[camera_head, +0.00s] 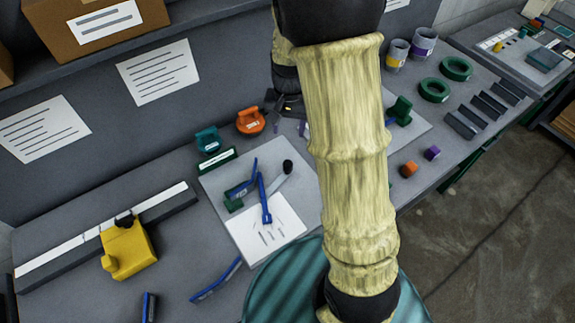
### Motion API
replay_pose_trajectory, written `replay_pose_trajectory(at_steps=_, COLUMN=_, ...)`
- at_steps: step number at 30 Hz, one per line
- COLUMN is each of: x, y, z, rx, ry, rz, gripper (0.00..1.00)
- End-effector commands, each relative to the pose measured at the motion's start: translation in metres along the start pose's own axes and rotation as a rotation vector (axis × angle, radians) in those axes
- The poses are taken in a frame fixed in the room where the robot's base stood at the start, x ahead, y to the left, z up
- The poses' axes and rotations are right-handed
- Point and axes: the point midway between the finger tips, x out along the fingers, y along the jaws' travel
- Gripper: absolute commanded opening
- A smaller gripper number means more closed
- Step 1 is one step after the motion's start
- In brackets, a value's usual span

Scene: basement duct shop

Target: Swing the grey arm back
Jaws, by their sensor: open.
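A light grey arm (277,181) with a black knob at its upper end lies over the grey board (222,178) on the bench. Its lower end is close to a blue-handled piece (264,199), and I cannot tell how they join. A second blue piece with a green block (236,199) is just left of it. My gripper (288,110), dark and small, shows just left of my sleeved arm, above the black knob in the picture and apart from it. It is open and nothing shows in it. My arm hides part of the bench to the right.
An orange object (249,121) and a teal object (208,139) stand at the board's back edge. A yellow block (128,249) sits by a long rail at left. Loose blue pieces (216,280) lie in front.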

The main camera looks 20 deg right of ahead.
Motion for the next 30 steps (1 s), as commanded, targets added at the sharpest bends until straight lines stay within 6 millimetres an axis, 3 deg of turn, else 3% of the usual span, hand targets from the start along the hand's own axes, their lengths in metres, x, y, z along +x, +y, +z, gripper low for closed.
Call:
replay_pose_trajectory(at_steps=3, x=0.006, y=-0.005, z=-0.008, rx=0.030, ry=-0.011, rz=0.009, gripper=0.51)
replay_pose_trajectory(at_steps=17, x=0.013, y=-0.004, z=-0.008, rx=0.032, ry=-0.013, rz=0.010, gripper=0.51)
replay_pose_trajectory(at_steps=30, x=0.081, y=-0.003, z=-0.007, rx=0.032, ry=-0.015, rz=0.011, gripper=0.51)
